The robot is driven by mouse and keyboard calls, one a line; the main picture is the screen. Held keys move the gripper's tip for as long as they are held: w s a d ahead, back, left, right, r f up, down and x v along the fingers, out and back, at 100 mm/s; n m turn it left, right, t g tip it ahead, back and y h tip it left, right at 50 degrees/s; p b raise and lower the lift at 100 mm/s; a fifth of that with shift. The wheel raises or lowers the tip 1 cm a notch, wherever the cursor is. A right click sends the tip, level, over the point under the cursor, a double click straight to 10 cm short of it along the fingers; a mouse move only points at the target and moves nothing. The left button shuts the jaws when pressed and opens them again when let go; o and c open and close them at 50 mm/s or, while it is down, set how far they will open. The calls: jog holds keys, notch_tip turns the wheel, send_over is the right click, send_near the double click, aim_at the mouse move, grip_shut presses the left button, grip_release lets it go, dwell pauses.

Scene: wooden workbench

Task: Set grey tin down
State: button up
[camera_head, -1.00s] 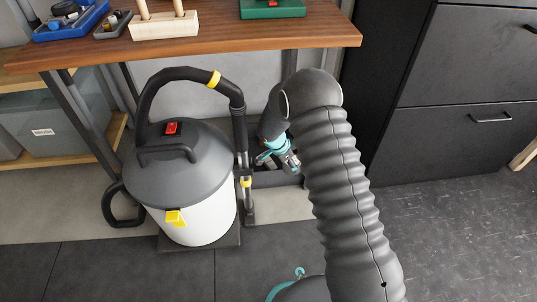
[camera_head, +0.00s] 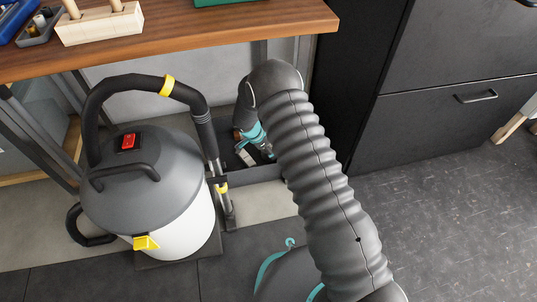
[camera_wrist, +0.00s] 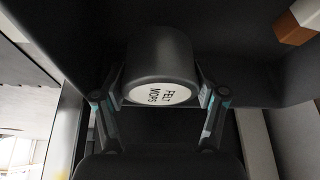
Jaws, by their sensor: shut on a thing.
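The grey tin (camera_wrist: 160,52) is a dark cylinder with a white round label reading "FELT MOPS" (camera_wrist: 160,94). In the wrist view it sits between the two fingers of my gripper (camera_wrist: 160,85), which is shut on it. In the head view my gripper (camera_head: 256,149) reaches down into a dark grey open box (camera_head: 264,173) on the floor under the workbench. The arm and gripper hide the tin there. I cannot tell whether the tin touches the box floor.
A grey and white vacuum (camera_head: 150,195) with a black hose stands just left of the box. The workbench top (camera_head: 200,38) overhangs behind, carrying a wooden block (camera_head: 100,24). Black drawers (camera_head: 450,110) stand to the right. A brown-and-white block (camera_wrist: 297,22) shows in the wrist view.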

jog(key=shift+f, duration=1.85)
jog(key=shift+d+f, duration=0.1)
jog(key=o, duration=1.3)
jog(key=v, duration=1.2)
jog(key=shift+p, duration=0.4)
